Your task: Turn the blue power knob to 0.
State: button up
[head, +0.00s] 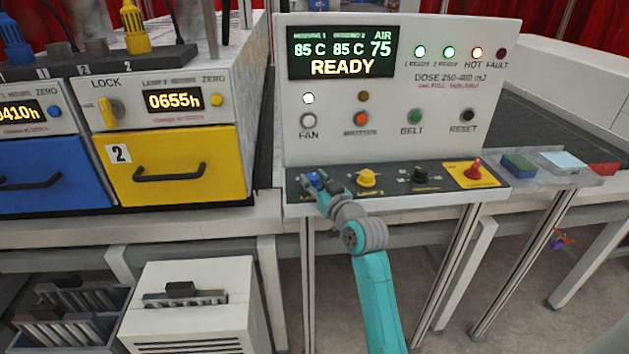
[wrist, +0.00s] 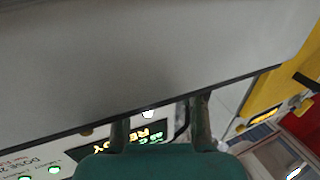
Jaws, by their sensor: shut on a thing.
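The blue power knob (head: 313,179) is at the left end of the black strip on the control panel's front ledge in the head view. My gripper (head: 321,187) reaches it from the front and is shut on it, hiding part of the knob and its label. The knob's pointer and scale cannot be read. In the wrist view my two fingers (wrist: 159,118) stand apart against a grey surface, and the knob is hidden there.
A yellow knob (head: 367,179), a black knob (head: 421,175) and a red knob (head: 473,170) stand to the right on the same ledge. The panel display (head: 342,52) reads READY. A yellow drawer unit (head: 180,165) stands to the left.

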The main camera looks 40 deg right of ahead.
jog(key=shift+f+y, duration=0.15)
jog(key=shift+y, duration=0.15)
jog(key=o, duration=1.1)
jog(key=shift+o, duration=0.2)
jog(key=shift+s, duration=0.1)
jog(key=s+a, duration=0.2)
jog(key=s, duration=0.9)
jog(key=shift+s+a, duration=0.15)
jog(key=shift+s, duration=0.15)
